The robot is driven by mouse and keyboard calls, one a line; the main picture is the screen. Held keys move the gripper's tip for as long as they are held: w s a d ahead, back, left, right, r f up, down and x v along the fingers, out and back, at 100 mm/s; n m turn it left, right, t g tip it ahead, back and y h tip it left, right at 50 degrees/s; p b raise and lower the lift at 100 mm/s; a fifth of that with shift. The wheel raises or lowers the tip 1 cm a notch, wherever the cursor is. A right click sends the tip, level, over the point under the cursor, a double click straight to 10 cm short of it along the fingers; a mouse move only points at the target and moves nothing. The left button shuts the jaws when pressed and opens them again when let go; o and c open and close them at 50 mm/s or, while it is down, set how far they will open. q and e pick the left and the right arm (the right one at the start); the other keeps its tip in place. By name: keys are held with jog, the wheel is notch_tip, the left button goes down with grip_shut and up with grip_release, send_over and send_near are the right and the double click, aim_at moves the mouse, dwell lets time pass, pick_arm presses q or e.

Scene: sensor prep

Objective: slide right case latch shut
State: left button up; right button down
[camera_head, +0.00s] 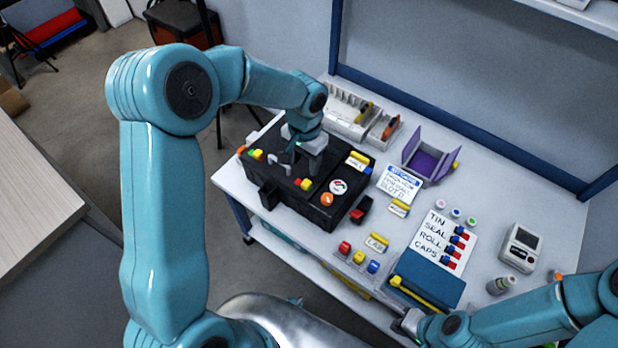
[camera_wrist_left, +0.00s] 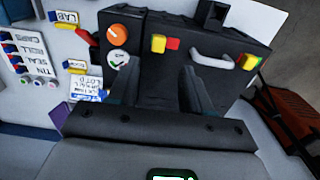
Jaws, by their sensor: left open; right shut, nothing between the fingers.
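The black case (camera_head: 330,210) lies shut near the left end of the table. A grey handle (camera_wrist_left: 211,58) is on its lid, with a yellow-and-red latch (camera_head: 302,184) to its right in the head view and another latch (camera_head: 250,154) to its left. In the left wrist view the right latch (camera_wrist_left: 165,44) shows yellow and red parts side by side. My left gripper (camera_head: 300,158) is open and empty over the lid, partly hiding the handle; its fingers (camera_wrist_left: 160,88) appear apart from the latch. My right gripper (camera_head: 408,325) is shut and empty by the blue box.
An orange knob (camera_head: 327,199) and a white check-mark disc (camera_head: 338,186) are on the case lid. A red-and-black piece (camera_head: 361,210) is at its right side.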

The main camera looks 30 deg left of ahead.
aim_at(306, 183)
pick_arm(q)
notch_tip(306, 183, down, 8)
jog(key=shift+d+f, duration=0.15)
jog(key=shift+f, duration=0.3)
